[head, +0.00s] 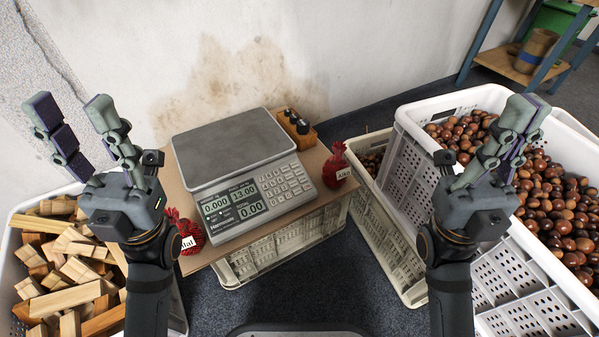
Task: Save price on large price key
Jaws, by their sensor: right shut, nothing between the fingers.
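A scale (232,152) with a flat grey weighing plate stands on a wooden board over a crate. Its keypad (284,185) faces me, with grey keys too small to read. Its display (234,202) reads 0.000, 13.00 and 0.00. My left gripper (72,120) is open and empty, raised left of the scale over the wood crate. My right gripper (522,115) is shut and empty, raised right of the scale in front of the chestnut crate. Neither gripper touches the scale.
Red net bags stand left (186,232) and right (337,166) of the scale. A small wooden holder (297,128) sits behind it. A white crate of chestnuts (410,112) is at right, a bin of wood blocks (12,243) at left. Space above the scale is clear.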

